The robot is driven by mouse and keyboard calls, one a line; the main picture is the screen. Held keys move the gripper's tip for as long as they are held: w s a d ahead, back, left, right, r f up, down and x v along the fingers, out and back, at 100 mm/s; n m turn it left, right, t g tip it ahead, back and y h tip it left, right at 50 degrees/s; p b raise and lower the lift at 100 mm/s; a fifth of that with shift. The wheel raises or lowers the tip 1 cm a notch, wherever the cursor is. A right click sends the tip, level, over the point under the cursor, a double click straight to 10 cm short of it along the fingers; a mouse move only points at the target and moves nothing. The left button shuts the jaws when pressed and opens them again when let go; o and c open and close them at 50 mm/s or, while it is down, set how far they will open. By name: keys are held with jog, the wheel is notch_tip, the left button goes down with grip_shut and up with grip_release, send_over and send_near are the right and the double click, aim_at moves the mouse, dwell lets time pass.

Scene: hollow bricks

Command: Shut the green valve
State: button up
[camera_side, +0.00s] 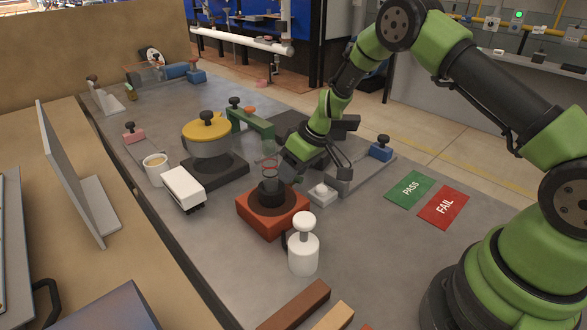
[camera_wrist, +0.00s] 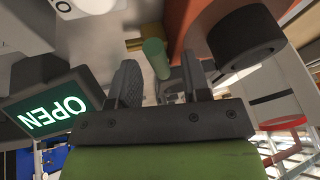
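The green valve handle (camera_wrist: 156,58) shows in the wrist view as a short green bar beside a brass-coloured pipe (camera_wrist: 135,44). It lies ahead of and between my gripper's fingers (camera_wrist: 160,72), which stand apart on either side; I see no clear contact. A lit sign (camera_wrist: 48,108) at the left of this view reads OPEN. In the side view my gripper (camera_side: 287,168) is low, just behind the red block; the valve handle is hidden or too small to make out there.
The red block (camera_side: 262,222) with a black ring (camera_wrist: 245,38) stands close to my gripper. A white push-button box (camera_side: 322,193), a white dispenser (camera_side: 303,252), a yellow-lidded pot (camera_side: 207,142) and a green arch (camera_side: 252,122) stand nearby. PASS (camera_side: 410,190) and FAIL (camera_side: 443,207) mats lie right.

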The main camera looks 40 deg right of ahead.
jog(key=v, duration=1)
jog(key=shift+f, duration=0.1)
jog(key=f+g, duration=0.1)
jog(key=f, duration=0.2)
jog(key=w+a+f+g, duration=0.1)
jog(key=f+g, duration=0.1)
jog(key=f, duration=0.1)
jog(key=a+f+g+h, duration=0.1)
jog(key=f, duration=0.2)
jog(key=shift+w+a, duration=0.2)
jog(key=shift+w, duration=0.2)
dwell(0.4)
